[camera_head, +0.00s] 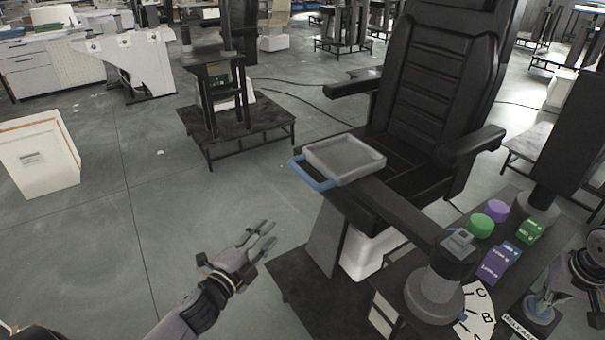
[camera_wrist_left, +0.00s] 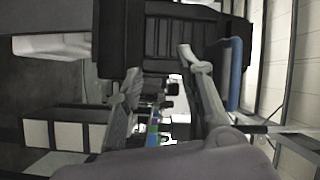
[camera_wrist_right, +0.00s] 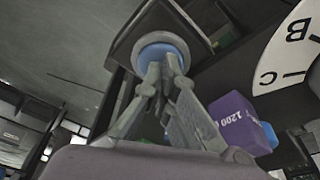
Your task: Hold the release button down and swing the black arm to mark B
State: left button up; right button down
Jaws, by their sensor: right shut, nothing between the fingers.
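The black arm (camera_head: 405,212) runs from a grey pivot column (camera_head: 435,292) up and left to a grey tray with a blue handle (camera_head: 312,176). The handle also shows in the left wrist view (camera_wrist_left: 234,75). A white dial (camera_head: 474,322) at the column's foot shows marks C and B; it also shows in the right wrist view (camera_wrist_right: 290,50). My left gripper (camera_head: 268,236) is open and empty, left of and below the handle, apart from it. My right gripper (camera_wrist_right: 163,72) is shut, its fingertips at the blue release button (camera_wrist_right: 150,50); whether the button is pressed down cannot be told.
A black chair (camera_head: 435,80) stands behind the tray, its armrest (camera_head: 470,140) close to the black arm. Purple and green blocks (camera_head: 492,268) and round pieces (camera_head: 482,226) sit on the dark table right of the column.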

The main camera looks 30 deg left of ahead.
aim_at(300, 176)
pick_arm(q)
notch_tip(300, 176, up, 11)
jog(key=d+m+t+h, duration=0.2)
jog(key=d+m, duration=0.1)
jog(key=x, duration=1.1)
jog(key=shift+r, duration=0.1)
jog(key=shift+c, duration=0.5)
grip_shut()
jog(key=shift+s, duration=0.1)
